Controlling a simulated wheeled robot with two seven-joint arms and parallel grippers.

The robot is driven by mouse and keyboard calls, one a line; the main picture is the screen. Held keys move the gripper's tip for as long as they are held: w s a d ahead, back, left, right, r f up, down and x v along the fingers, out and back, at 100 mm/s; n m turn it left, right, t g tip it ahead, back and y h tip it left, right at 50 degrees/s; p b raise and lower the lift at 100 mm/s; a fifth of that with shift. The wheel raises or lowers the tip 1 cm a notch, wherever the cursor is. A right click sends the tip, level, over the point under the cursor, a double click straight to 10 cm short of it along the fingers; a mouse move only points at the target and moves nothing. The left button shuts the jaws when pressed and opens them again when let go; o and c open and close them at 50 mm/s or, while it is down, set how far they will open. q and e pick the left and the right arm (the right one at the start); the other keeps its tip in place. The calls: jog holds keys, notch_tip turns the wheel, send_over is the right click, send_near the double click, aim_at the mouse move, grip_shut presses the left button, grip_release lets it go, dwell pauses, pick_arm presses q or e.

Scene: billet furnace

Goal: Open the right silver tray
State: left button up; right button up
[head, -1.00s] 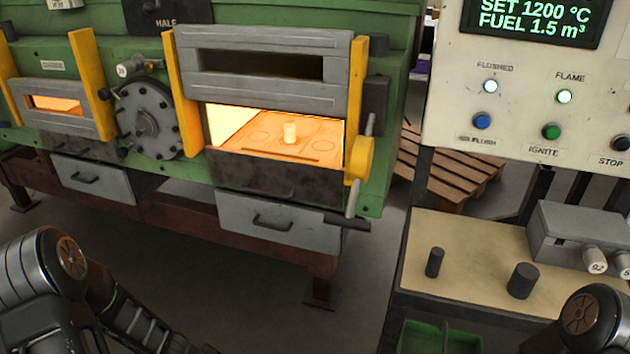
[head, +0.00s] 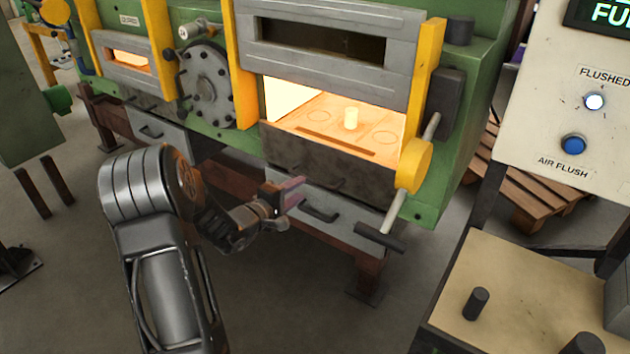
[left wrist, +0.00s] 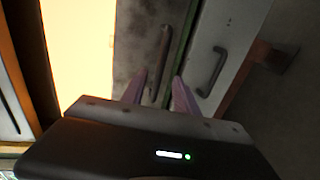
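The right silver tray (head: 348,208) is a grey drawer front under the glowing furnace opening, with a dark bar handle (head: 319,213). It looks closed. My left gripper (head: 297,191) is in front of the tray's upper left part, close to the handle. In the left wrist view the gripper's two pinkish fingers (left wrist: 160,92) are apart with nothing between them. That view shows the tray (left wrist: 236,28) and its handle (left wrist: 207,73) just right of the fingers. A dark panel's handle (left wrist: 164,62) lies ahead between them. My right gripper is out of view.
The dark hearth front (head: 300,155) sits right above the tray. A lever with a yellow hub (head: 411,166) and black grip (head: 379,238) hangs at the tray's right. A second silver tray (head: 160,137) is at left. A workbench (head: 500,290) stands at right.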

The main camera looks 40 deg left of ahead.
aim_at(311, 182)
pick_arm(q)
jog(key=p+x, duration=0.1)
jog(key=x, duration=0.6)
jog(key=shift+w, duration=0.35)
grip_shut()
jog(key=shift+f, duration=0.1)
dwell(1.1)
